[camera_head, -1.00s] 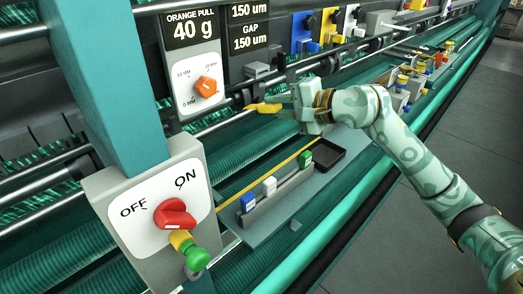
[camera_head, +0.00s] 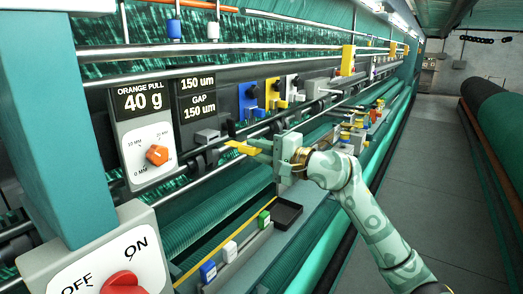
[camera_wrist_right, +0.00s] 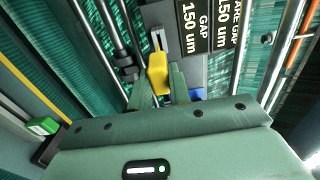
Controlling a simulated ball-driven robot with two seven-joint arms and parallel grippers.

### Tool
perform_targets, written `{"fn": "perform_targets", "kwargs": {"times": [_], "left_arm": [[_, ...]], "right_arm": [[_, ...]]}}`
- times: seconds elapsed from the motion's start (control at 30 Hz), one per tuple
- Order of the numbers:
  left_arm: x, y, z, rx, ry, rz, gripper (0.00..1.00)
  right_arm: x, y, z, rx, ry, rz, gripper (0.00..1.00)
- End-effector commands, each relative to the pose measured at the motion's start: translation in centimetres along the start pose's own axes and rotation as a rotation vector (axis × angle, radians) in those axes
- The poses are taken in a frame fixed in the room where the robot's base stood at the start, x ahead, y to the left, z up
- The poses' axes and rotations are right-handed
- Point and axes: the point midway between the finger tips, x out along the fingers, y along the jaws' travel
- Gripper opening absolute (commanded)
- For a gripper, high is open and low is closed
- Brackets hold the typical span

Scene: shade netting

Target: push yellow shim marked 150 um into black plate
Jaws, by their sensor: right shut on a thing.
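My right gripper (camera_head: 260,149) is shut on the yellow shim (camera_head: 241,147), which points left toward the machine below the black gap sign. In the right wrist view the shim (camera_wrist_right: 157,75) sits between the two green fingers, with a pale slotted strip (camera_wrist_right: 157,40) at its far end against a dark surface. No marking on the shim is legible. A grey block (camera_head: 207,137) and a small dark part (camera_head: 231,128) are close to the shim's tip. I cannot tell which dark part is the black plate, or whether the shim touches it. My left gripper is out of view.
The black sign (camera_head: 196,97) reads "GAP 150 um". A rack below holds blue (camera_head: 208,271), white (camera_head: 229,251) and green (camera_head: 264,219) pieces beside a black tray (camera_head: 287,213). A switch box (camera_head: 94,262) with a red knob stands at lower left. Rollers run along the machine.

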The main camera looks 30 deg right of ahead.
Motion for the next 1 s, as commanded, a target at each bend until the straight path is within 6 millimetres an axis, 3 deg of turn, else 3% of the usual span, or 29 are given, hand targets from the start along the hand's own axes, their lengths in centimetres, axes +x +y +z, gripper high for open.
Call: {"fn": "perform_targets", "kwargs": {"times": [0.23, 0.7, 1.0], "left_arm": [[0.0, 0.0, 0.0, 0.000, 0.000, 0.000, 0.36], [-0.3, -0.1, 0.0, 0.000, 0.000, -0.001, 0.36], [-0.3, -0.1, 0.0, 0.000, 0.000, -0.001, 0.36]], "right_arm": [[0.3, 0.0, 0.0, 0.000, 0.000, -0.001, 0.00], [3.8, 0.0, 0.0, 0.001, 0.004, 0.000, 0.00], [4.0, 0.0, 0.0, 0.000, 0.004, 0.001, 0.00]]}}
